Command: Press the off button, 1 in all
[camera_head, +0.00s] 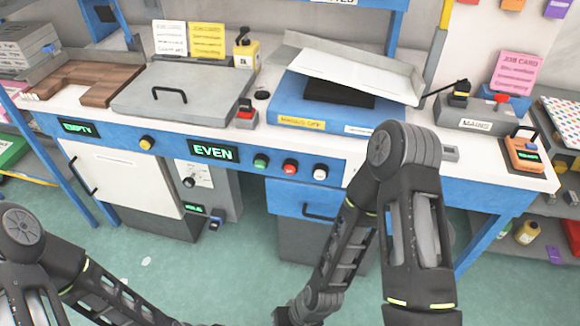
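No button carries a readable "off" label in this view. A row of round buttons sits on the blue front edge of the bench: a green button (261,161), a red button (290,166) and a white button (320,172). A yellow button (146,142) sits farther left on the same edge. A small box with a red top (246,112) stands on the bench above the row. Both my arms reach down past the lower edge of the picture, and neither gripper is in view.
A display reading EVEN (213,151) is left of the green button. A grey lidded plate (180,92) and a blue press-like unit (335,105) stand on the white bench. My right arm rises in front of the bench, right of the white button.

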